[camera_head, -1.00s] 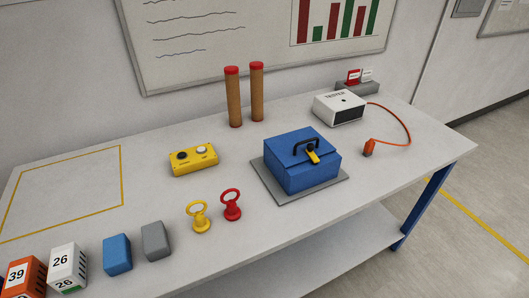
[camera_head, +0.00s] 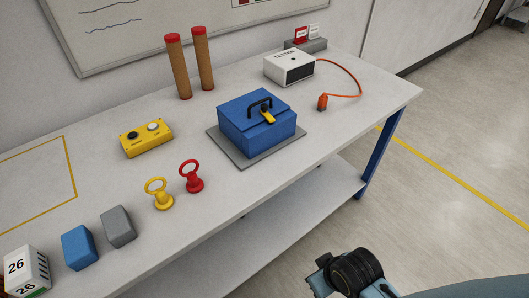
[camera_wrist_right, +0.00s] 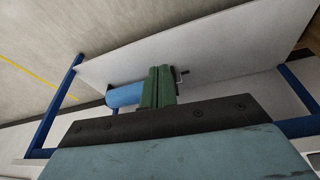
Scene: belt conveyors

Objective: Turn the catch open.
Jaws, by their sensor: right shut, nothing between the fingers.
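A blue box (camera_head: 240,133) with a black handle (camera_head: 258,103) on its lid stands on a grey mat (camera_head: 226,151) on the table. The lid is down. My right gripper's green fingers (camera_wrist_right: 158,87) are together and empty in the right wrist view, which does not clearly show the blue box. In the head view only part of my right arm shows at the bottom right, off the table's front and well away from the box. My left gripper is not in view.
A white tester (camera_head: 289,67) with an orange cable lies behind the blue box. The front right tabletop is clear.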

